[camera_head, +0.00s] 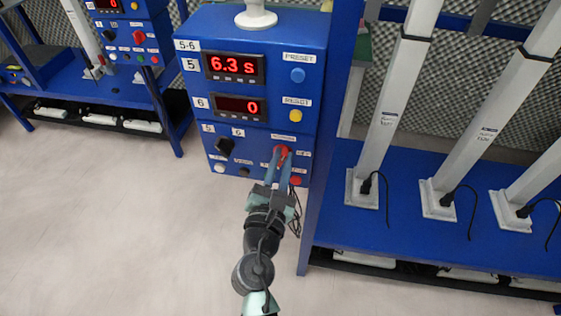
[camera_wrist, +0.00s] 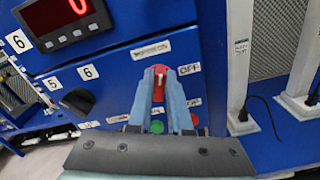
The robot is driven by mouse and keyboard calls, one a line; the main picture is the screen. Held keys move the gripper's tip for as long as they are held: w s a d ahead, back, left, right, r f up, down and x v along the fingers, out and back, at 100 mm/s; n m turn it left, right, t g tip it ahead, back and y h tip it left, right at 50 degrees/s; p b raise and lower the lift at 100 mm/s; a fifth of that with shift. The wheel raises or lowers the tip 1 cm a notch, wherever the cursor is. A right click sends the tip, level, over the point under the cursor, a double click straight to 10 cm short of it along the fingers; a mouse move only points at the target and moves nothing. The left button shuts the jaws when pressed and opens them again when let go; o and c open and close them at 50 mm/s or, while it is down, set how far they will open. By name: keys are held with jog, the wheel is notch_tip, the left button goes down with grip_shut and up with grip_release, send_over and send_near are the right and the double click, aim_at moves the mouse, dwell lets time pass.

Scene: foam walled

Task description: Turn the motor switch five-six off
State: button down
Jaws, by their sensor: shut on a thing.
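The blue control panel (camera_head: 259,115) labelled 5-6 carries a red rotary switch (camera_head: 282,150) at its lower right. In the wrist view the red switch (camera_wrist: 159,70) shows a pale pointer mark between the fingers, and an OFF label (camera_wrist: 190,69) sits to its right. My gripper (camera_head: 280,160) reaches up from below and is shut on the red switch. In the wrist view the two fingers of my gripper (camera_wrist: 160,90) lie on either side of it and hide part of the knob. The exact pointer angle is hard to tell.
A black knob (camera_head: 224,146) is left of the switch. A green button (camera_wrist: 157,127) and a red button (camera_wrist: 193,120) sit below it, close to the fingers. Displays (camera_head: 235,67) are above. A blue frame post (camera_head: 330,130) stands close on the right.

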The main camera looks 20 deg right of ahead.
jog(key=m, duration=0.1)
jog(key=m+b, duration=0.1)
jog(key=m, duration=0.1)
jog(key=shift+s+f+m+b, duration=0.1)
jog(key=shift+f+m+b, duration=0.2)
jog(key=shift+m, duration=0.1)
jog(key=m+b, duration=0.1)
jog(key=m, duration=0.2)
jog(key=m+b, duration=0.2)
jog(key=m, duration=0.1)
jog(key=m+b, duration=0.2)
jog(key=m, duration=0.1)
jog(key=shift+s+d+f+m, duration=0.1)
jog(key=shift+d+f+m, duration=0.15)
jog(key=shift+f+m, duration=0.05)
jog(key=shift+m, duration=0.3)
jog(key=c, duration=0.8)
grip_release()
jog(key=shift+c, duration=0.2)
jog(key=shift+r, duration=0.1)
jog(key=b+v, duration=0.1)
jog(key=v, duration=1.2)
